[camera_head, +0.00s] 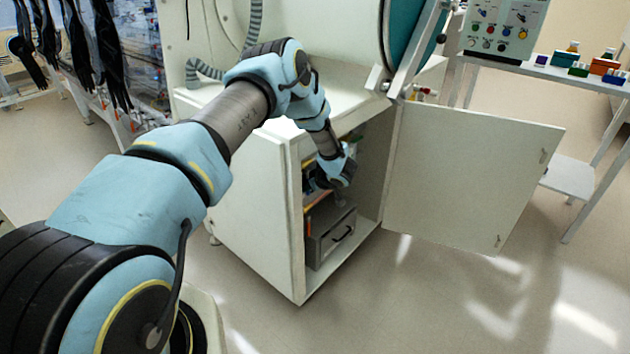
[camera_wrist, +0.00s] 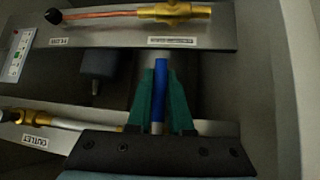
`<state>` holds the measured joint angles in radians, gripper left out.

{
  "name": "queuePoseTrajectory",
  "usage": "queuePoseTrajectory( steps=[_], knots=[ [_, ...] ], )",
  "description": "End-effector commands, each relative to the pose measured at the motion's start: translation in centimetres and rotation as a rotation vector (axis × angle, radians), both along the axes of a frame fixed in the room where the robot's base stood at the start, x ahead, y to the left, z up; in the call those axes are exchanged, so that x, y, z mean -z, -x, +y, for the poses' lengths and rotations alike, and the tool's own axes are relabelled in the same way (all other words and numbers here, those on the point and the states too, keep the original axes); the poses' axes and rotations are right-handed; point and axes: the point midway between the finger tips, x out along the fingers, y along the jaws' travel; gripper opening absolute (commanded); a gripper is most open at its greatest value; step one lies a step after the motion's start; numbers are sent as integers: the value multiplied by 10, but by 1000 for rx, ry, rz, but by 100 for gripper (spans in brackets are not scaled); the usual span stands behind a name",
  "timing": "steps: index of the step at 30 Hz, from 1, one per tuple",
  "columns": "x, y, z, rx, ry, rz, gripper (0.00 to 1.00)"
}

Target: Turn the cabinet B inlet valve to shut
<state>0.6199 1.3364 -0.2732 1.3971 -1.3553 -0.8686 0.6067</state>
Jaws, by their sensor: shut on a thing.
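My gripper (camera_wrist: 160,84) has green fingers closed on a blue bar-shaped handle (camera_wrist: 159,102) in the wrist view. The handle runs between the fingers, pointing up the picture. The valve body it belongs to cannot be made out. In the head view my gripper (camera_head: 330,176) is inside the open cabinet (camera_head: 246,210), and the handle is hidden there. A brass valve (camera_wrist: 175,11) on a copper pipe lies above in the wrist view, beside a label that is hard to read. A label reading OUTLET (camera_wrist: 36,143) is at lower left, upside down. No cabinet letter is readable.
The cabinet door (camera_head: 470,180) stands open to the right. A grey drawer box (camera_head: 330,240) sits low inside the cabinet. A side table (camera_head: 570,185) stands at right; the floor in front is clear.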

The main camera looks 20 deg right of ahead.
Motion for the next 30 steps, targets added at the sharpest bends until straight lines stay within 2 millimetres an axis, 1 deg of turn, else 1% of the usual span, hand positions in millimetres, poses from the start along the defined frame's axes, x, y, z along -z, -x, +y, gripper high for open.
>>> queuePoseTrajectory(
  steps=[7, 20, 21, 27, 28, 30],
  knots=[
    [1, 2, 5, 0, -44, 24, 0],
    [2, 2, 6, -1, -51, 28, 0],
    [2, 2, 6, -1, -51, 28, 23],
    [1, 2, 5, -1, -50, 27, 46],
    [1, 2, 5, 0, -49, 26, 48],
    [1, 2, 5, 0, -49, 26, 48]
  ],
)
